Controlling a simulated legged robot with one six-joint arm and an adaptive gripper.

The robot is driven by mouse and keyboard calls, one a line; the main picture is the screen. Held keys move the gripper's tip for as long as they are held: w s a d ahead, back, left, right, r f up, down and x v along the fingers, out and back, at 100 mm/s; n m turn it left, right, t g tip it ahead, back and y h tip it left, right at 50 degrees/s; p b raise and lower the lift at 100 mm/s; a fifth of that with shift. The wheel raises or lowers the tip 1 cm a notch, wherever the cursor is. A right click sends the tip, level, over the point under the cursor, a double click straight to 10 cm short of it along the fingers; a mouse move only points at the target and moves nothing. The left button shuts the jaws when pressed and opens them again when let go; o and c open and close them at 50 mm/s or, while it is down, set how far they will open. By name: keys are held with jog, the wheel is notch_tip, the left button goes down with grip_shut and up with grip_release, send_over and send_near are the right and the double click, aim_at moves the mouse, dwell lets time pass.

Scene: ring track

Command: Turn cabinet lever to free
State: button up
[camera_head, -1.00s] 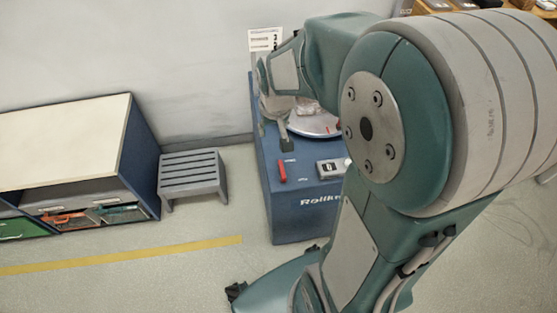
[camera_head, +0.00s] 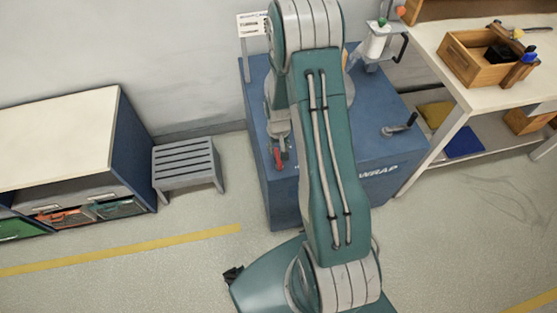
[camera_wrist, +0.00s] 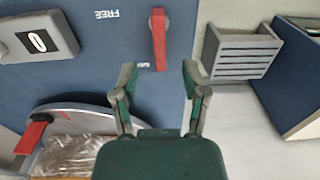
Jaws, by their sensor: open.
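The cabinet lever (camera_wrist: 158,42) is a red handle with a grey end, on the blue cabinet top. In the wrist view it runs down the picture, its lower end beside a small white label (camera_wrist: 143,65) that I cannot read. An upside-down FREE label (camera_wrist: 107,14) lies left of its upper end. My gripper (camera_wrist: 159,72) is open, with its fingertips apart on either side of the lever's lower end; contact does not show. In the head view the red lever (camera_head: 277,158) shows just below my gripper (camera_head: 279,147). My arm hides much of the cabinet (camera_head: 385,150).
A grey control box (camera_wrist: 38,38) and a round turntable (camera_wrist: 80,118) with a red part are on the cabinet. A grey step stool (camera_head: 187,165) stands left of it, then a low shelf (camera_head: 60,135). A workbench (camera_head: 500,85) stands at the right.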

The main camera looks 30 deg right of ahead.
aim_at(279, 160)
notch_tip(279, 160, down, 8)
jog(key=shift+d, duration=0.1)
dwell(0.4)
grip_shut()
